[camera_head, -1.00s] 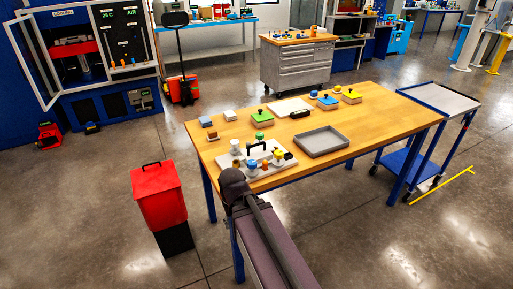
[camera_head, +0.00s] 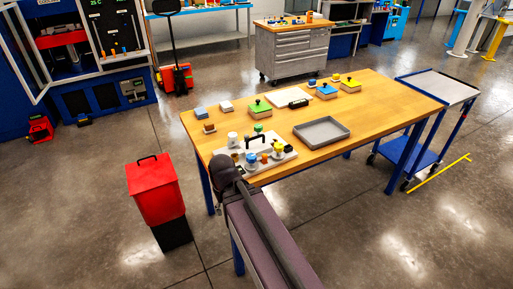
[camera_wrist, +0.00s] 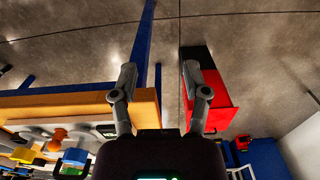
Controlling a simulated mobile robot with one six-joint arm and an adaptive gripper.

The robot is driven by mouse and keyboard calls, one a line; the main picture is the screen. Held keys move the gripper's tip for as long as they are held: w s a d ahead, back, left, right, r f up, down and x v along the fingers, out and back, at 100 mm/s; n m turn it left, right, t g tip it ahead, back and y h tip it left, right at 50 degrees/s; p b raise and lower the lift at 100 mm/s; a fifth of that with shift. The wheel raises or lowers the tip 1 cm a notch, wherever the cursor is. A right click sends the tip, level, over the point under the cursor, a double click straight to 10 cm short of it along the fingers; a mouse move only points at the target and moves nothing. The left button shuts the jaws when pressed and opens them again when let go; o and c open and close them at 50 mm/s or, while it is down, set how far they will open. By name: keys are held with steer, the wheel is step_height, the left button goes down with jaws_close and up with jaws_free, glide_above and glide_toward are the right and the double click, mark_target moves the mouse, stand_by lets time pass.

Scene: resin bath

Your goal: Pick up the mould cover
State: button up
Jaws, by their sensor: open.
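I cannot tell for sure which thing is the mould cover. A pale board (camera_head: 285,158) with a black handle and coloured containers lies at the table's near left edge. My gripper (camera_wrist: 160,78) is open and empty in the wrist view, over the floor beside the table edge. In the head view my arm hides it.
A red bin (camera_head: 156,190) stands left of the table; it also shows in the wrist view (camera_wrist: 213,100). A grey tray (camera_head: 321,132) lies mid-table. A blue-framed cart (camera_head: 438,92) stands at the right. The table's right part is clear.

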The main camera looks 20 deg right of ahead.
steer(key=w+d+m+h, duration=0.2)
steer(key=w+m, duration=0.1)
steer(key=w, duration=0.1)
steer(key=w+d+r+m+h, duration=0.1)
steer(key=w+d+m+h, duration=0.1)
steer(key=w, duration=0.3)
steer(key=w+d+r+m+h+b, duration=0.1)
steer(key=w+d+m+h, duration=0.2)
steer(key=w, duration=0.1)
steer(key=shift+w+r+m, duration=0.2)
steer(key=shift+m, duration=0.2)
steer(key=w+d+r+m+t+h, duration=0.1)
steer(key=w+d+r+m+h, duration=0.1)
steer(key=w+r+m+h, duration=0.4)
steer(key=w+r+m, duration=0.1)
steer(key=w+m, duration=0.1)
steer(key=w, duration=0.3)
steer(key=shift+r+h+b, duration=0.15)
steer(key=shift+h+b, duration=0.15)
steer(key=shift+b, duration=0.1)
steer(key=shift+d, duration=0.15)
steer(key=b, duration=0.3)
glide_above(245, 150)
steer(key=a, duration=0.1)
step_height(245, 150, down, 3)
steer(key=shift+w+f, duration=0.1)
steer(key=shift+d+f, duration=0.1)
steer(key=shift+d, duration=0.4)
